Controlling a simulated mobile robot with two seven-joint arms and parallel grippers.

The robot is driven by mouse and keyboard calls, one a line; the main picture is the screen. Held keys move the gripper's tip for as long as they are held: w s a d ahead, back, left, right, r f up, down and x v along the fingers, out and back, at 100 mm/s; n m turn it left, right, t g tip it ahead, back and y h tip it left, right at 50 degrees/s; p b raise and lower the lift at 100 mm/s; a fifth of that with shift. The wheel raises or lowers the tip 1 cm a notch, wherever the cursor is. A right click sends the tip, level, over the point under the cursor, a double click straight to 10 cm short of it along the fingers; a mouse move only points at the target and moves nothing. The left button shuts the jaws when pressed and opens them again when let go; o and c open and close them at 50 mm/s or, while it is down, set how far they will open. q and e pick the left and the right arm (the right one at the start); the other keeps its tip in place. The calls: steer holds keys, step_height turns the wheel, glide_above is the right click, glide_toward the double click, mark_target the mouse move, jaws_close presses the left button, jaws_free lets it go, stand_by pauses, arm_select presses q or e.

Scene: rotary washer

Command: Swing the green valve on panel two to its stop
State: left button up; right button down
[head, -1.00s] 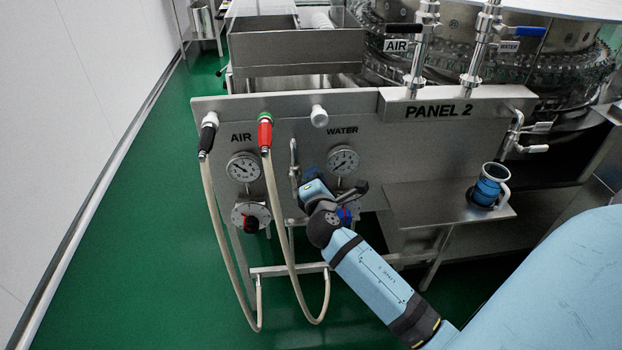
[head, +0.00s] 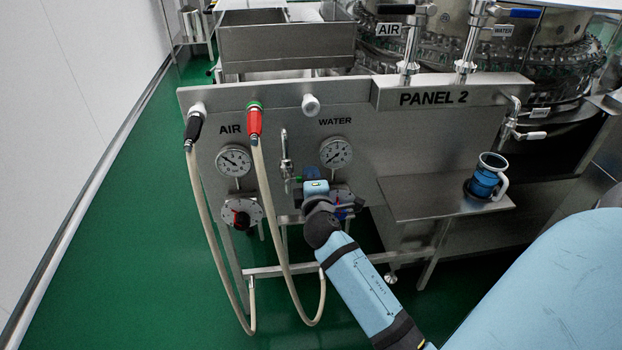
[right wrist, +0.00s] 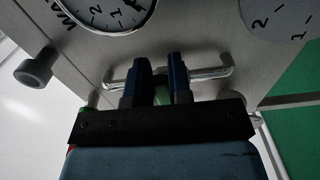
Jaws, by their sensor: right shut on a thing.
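The gripper is shut on the green valve. How far the valve is turned cannot be told. My left gripper is not in view.
Two hoses hang at the left, with a black nozzle (head: 194,124) and a red nozzle (head: 255,121). A water gauge (head: 335,152) and a regulator are close to my gripper. A steel shelf (head: 420,197) with a blue cup (head: 485,178) stands to the right. Green floor is open at left.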

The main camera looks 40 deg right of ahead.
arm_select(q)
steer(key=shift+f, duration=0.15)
arm_select(e)
steer(key=shift+f, duration=0.15)
steer(key=c, duration=1)
jaws_free()
steer(key=shift+c, duration=0.2)
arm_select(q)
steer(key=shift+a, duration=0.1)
